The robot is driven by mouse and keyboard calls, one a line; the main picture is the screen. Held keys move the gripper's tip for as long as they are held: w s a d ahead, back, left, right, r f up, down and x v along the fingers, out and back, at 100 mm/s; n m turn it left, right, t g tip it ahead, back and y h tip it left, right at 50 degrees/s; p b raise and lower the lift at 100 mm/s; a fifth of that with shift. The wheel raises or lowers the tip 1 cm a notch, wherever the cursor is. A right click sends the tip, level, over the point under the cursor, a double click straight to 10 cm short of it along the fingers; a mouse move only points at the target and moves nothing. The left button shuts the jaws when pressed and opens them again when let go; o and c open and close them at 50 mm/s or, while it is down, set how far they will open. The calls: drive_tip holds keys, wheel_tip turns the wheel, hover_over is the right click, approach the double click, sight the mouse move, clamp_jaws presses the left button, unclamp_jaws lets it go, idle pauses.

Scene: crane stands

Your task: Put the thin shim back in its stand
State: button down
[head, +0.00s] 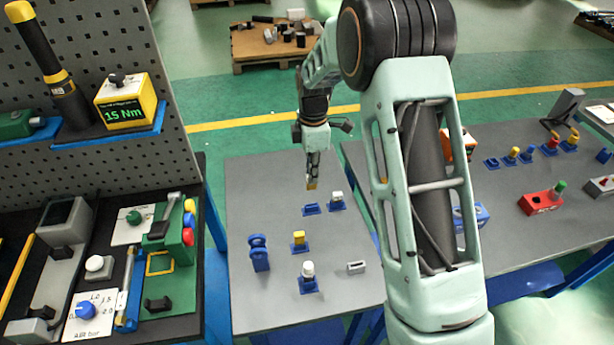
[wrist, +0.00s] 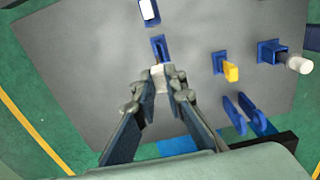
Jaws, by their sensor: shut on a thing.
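My gripper (head: 312,170) is shut on a small thin piece, which I take as the thin shim (head: 312,186). It looks yellowish in the head view and pale in the wrist view (wrist: 160,79); the fingers hide part of it. A blue stand (head: 312,210) with nothing visible in it is on the grey table, just below the held piece. In the wrist view this stand (wrist: 158,47) lies just beyond the fingertips (wrist: 160,85). The piece appears above the stand and apart from it.
A blue stand with a white-topped piece (head: 336,198) is close by on the right. A yellow piece (head: 299,239), a white-capped piece (head: 308,269), blue hooked holders (head: 259,252) and a grey slotted block (head: 356,267) stand nearer.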

sight(312, 188)
idle(0.4)
drive_tip(key=shift+f+b, duration=2)
drive_tip(key=shift+f, duration=0.9)
drive_tip(key=shift+f, duration=0.15)
drive_tip(key=shift+f+b, duration=1.25)
drive_tip(key=shift+f, duration=0.45)
drive_tip(key=c, duration=1.9)
unclamp_jaws()
drive_tip(key=shift+r, duration=0.1)
drive_tip(key=shift+r, duration=0.1)
drive_tip(key=shift+r+p, duration=1.6)
drive_tip(key=shift+r, duration=0.85)
